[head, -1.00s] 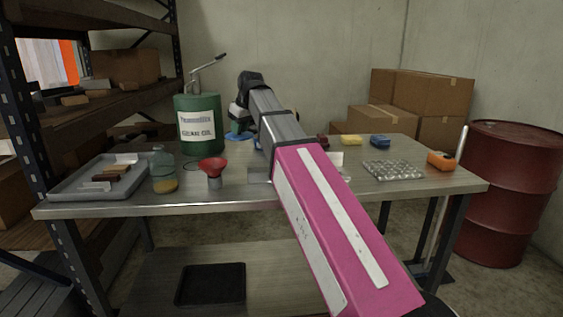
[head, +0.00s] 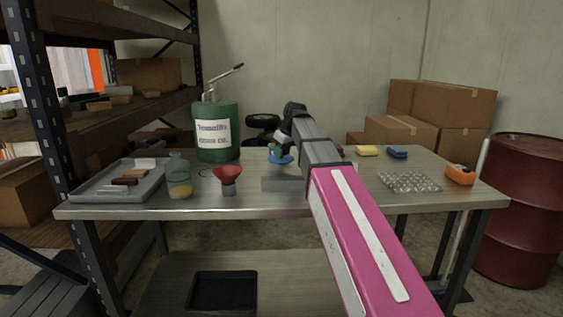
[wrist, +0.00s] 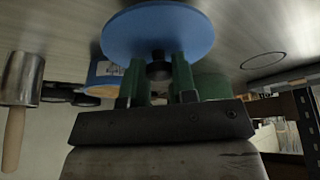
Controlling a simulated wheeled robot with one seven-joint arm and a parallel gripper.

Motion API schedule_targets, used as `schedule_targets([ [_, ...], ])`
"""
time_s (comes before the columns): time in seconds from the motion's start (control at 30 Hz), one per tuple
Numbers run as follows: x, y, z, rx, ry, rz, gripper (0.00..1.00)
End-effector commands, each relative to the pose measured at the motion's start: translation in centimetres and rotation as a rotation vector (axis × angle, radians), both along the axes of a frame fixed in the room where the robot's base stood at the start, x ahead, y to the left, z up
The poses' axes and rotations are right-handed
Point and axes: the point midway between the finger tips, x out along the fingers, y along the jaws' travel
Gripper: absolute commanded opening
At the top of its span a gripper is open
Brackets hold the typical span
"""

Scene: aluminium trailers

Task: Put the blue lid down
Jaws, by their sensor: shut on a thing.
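The blue lid (head: 281,160) is a round flat disc held above the middle of the metal table, to the right of the green drum. In the wrist view the lid (wrist: 150,28) fills the top middle, with a dark knob (wrist: 159,71) between the green fingers. My gripper (wrist: 159,74) is shut on that knob. In the head view my gripper (head: 281,148) is small and partly hidden by my arm. The gap between lid and table is hard to judge.
A grey block (head: 284,185) lies just in front of the lid. A mallet (wrist: 21,80) shows in the wrist view.

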Motion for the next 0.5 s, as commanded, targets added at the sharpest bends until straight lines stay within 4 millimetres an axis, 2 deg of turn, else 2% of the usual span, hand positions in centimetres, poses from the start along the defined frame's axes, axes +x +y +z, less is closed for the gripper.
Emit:
schedule_targets([
  [0.3,-0.1,0.0,-3.5,0.0,0.001,0.0,0.03],
  [0.5,0.0,0.0,-3.9,0.0,-0.001,0.0,0.03],
])
